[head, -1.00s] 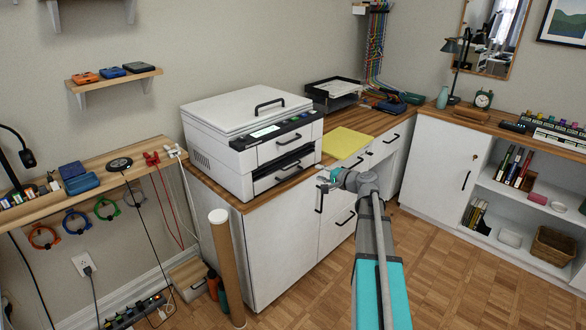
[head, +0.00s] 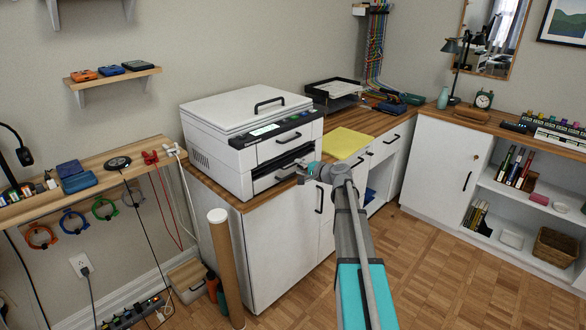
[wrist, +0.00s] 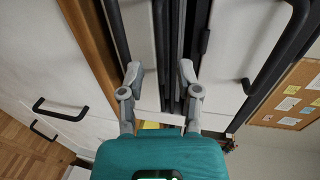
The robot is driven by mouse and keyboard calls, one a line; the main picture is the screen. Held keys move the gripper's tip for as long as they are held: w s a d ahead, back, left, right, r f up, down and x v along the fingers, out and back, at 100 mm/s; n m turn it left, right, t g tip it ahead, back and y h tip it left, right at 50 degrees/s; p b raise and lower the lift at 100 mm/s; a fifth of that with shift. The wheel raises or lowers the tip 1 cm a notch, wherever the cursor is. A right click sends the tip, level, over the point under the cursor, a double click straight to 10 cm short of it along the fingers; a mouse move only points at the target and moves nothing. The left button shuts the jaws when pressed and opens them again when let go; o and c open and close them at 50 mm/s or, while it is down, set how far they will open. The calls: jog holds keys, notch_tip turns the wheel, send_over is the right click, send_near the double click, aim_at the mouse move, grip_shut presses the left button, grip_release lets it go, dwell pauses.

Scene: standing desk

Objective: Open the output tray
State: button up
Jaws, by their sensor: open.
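The white printer (head: 232,160) stands on the wood counter at centre left. Its front has an upper white drawer with a black handle (head: 288,138), a dark slot (head: 282,160) below it and a lower white front. I cannot tell for sure which part is the output tray. My gripper (head: 306,172) is at the right end of the lower front. In the wrist view my gripper (wrist: 161,72) is open and empty, its fingertips either side of the dark slot bars (wrist: 168,40). Contact is unclear.
The wood counter edge (wrist: 90,50) runs close beside the gripper. Cabinet handles (head: 320,200) stick out below the counter. A yellow folder (head: 346,143) lies right of the printer. A cardboard tube (head: 226,265) stands in front at the left. The floor on the right is clear.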

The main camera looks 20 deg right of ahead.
jog(key=shift+x, duration=1.9)
jog(key=shift+c, duration=0.3)
grip_shut()
